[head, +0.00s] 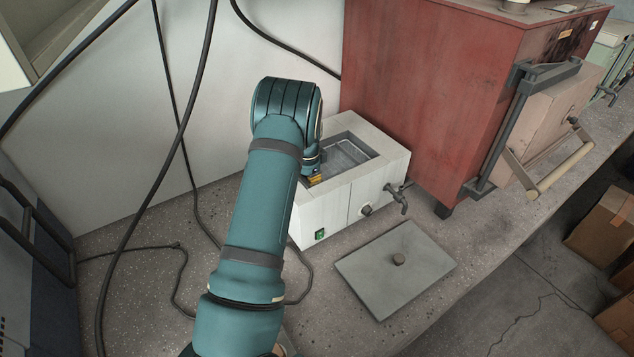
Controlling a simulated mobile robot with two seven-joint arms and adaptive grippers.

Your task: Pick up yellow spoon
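My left arm reaches up from the bottom of the head view to a white water bath (385,180) with an open, grey-lined basin. My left gripper (314,170) is at the basin's left end, mostly hidden behind my own wrist, so I cannot see whether its fingers are open or shut. A small yellow patch (316,179) shows just below it at the basin's rim. It may be part of the yellow spoon, but too little shows to tell. My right gripper is not in view.
A flat grey lid (397,269) with a knob lies on the concrete bench in front of the bath. A big red furnace (430,90) stands close behind on the right. Black cables (180,130) hang and lie on the left. A tap (398,197) sticks out of the bath's front.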

